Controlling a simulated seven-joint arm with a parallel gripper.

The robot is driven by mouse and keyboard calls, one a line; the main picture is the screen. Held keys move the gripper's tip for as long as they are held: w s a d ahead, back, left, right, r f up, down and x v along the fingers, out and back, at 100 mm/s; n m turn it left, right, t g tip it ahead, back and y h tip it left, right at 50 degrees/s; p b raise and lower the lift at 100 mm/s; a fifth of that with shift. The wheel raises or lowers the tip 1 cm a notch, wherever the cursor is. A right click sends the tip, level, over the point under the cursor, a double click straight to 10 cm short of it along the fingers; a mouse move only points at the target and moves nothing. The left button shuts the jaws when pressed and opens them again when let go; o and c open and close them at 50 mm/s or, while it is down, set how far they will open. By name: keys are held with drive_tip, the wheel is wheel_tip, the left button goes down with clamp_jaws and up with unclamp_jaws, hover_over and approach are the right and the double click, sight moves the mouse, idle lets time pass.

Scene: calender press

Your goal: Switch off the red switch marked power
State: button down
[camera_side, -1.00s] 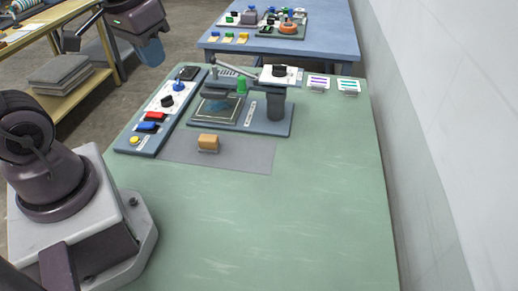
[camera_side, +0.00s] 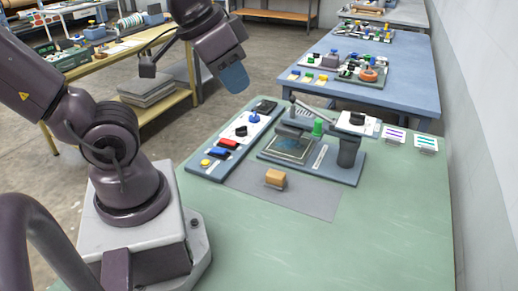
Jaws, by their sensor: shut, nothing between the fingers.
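A red switch (camera_side: 229,143) sits on the long blue-edged control panel (camera_side: 206,173) at the left of the green table. It lies between a blue switch (camera_side: 218,152) and a black knob (camera_side: 241,131). Any marking beside it is too small to read. My gripper (camera_side: 237,80) is shut and empty. It hangs in the air above the panel's level, apart from every switch, with its bluish fingers pointing down and slightly right.
A yellow button (camera_side: 205,162), a blue knob (camera_side: 253,117) and a black part (camera_side: 265,105) share the panel. The press (camera_side: 348,151) stands to its right. A tan block (camera_side: 275,178) sits on a grey mat (camera_side: 315,203). The table's front is clear.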

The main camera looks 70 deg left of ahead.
drive_tip(key=w+a+f+n+g, duration=0.3)
drive_tip(key=a+f, duration=0.1)
drive_tip(key=a, duration=0.4)
drive_tip(key=m+g, duration=0.2)
drive_tip(key=m, duration=1.1)
hover_over(234, 142)
wheel_tip(234, 142, down, 13)
drive_tip(key=shift+d, duration=0.1)
drive_tip(key=shift+f, duration=0.2)
wheel_tip(234, 142, down, 14)
drive_tip(key=shift+r, duration=0.15)
